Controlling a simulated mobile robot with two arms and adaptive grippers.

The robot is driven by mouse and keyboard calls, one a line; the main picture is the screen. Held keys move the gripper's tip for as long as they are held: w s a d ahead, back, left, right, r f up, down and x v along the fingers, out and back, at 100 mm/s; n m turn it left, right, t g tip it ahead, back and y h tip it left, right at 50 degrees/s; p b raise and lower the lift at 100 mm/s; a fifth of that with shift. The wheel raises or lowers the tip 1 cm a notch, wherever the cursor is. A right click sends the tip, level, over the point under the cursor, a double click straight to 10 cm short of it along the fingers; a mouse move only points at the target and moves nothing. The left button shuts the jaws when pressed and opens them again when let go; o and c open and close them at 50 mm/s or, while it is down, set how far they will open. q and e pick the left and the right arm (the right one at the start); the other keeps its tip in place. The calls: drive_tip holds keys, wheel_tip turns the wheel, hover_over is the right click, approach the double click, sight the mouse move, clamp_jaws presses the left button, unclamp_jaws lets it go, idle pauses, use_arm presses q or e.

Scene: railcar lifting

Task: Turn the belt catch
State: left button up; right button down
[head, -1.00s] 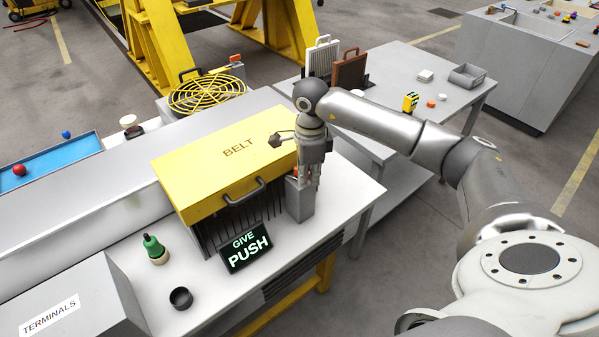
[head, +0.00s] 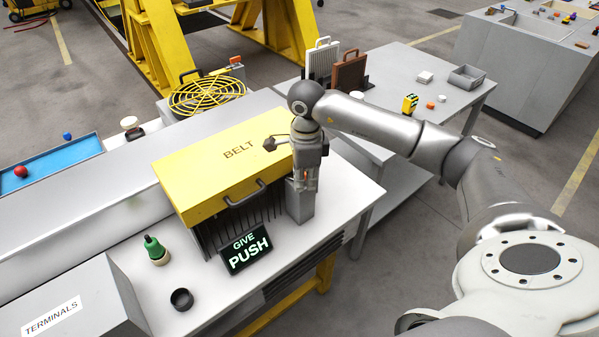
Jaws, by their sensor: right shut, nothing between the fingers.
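The yellow box marked BELT (head: 215,165) stands on the white bench, with a dark handle on its near side. A grey block (head: 300,208) stands at the box's right front corner. A small orange part, likely the belt catch (head: 303,174), shows at the top of this block, mostly hidden by my gripper. My right gripper (head: 302,187) points straight down over the block, with its fingers shut and empty. I cannot tell whether the fingers touch the orange part. My left gripper is not in view.
A black GIVE PUSH sign (head: 245,248) stands just left of the block. A green bottle-like item (head: 156,250) and a dark cup (head: 181,299) are farther left. A grey table (head: 425,95) with cases and small items is behind my right arm.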

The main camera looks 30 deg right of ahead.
wheel_tip(320, 180, up, 7)
drive_tip(key=p, duration=0.3)
drive_tip(key=shift+p, duration=0.4)
idle(0.3)
